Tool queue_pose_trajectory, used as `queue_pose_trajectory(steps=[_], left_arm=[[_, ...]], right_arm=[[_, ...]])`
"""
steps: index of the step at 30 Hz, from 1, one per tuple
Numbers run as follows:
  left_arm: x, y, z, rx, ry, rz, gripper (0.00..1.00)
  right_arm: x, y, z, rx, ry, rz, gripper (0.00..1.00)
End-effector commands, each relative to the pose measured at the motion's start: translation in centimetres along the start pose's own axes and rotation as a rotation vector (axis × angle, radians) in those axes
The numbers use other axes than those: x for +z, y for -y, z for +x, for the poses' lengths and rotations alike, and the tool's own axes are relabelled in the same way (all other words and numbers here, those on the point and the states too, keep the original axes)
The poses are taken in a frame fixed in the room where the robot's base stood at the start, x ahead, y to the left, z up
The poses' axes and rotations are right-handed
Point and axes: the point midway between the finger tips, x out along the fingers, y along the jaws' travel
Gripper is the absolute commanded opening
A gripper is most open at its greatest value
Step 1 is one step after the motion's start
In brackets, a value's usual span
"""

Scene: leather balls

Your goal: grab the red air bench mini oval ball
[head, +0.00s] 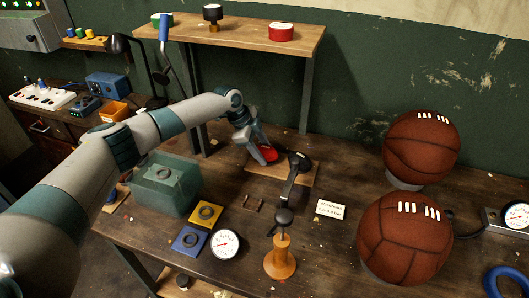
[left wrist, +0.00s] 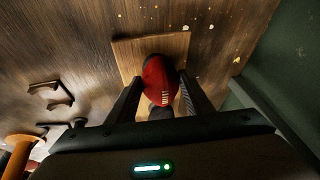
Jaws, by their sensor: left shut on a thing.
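The red mini oval ball (head: 268,154) is small and red, over a wooden board (head: 308,173) under the shelf. In the left wrist view the red ball (left wrist: 160,86) shows white lacing and lies between the two fingers. My left gripper (head: 262,153) comes down from above and is shut on the ball; in the left wrist view its fingers (left wrist: 160,98) stand on either side of it. I cannot tell whether the ball touches the board. My right gripper is in neither view.
A black-handled lever tool (head: 289,185) stands right beside the gripper. Two large brown balls (head: 420,147) (head: 405,238) sit at the right. A shelf (head: 240,38) stands behind, and a translucent green bin (head: 165,190) is at the left. A gauge (head: 225,244) lies in front.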

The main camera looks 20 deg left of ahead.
Motion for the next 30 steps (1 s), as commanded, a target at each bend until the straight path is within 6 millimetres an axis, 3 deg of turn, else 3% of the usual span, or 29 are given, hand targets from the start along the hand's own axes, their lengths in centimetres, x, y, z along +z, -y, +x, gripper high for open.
queue_pose_trajectory(steps=[8,21,30], left_arm=[[-0.6,0.4,-1.4,-0.003,-0.002,0.002,0.22],[-3.2,1.7,-7.5,-0.003,-0.002,0.002,0.22],[-3.8,2.0,-9.1,-0.001,-0.001,0.001,0.22]], right_arm=[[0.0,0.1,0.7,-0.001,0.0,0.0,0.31],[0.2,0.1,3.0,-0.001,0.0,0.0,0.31],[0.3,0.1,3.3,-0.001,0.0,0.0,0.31]])
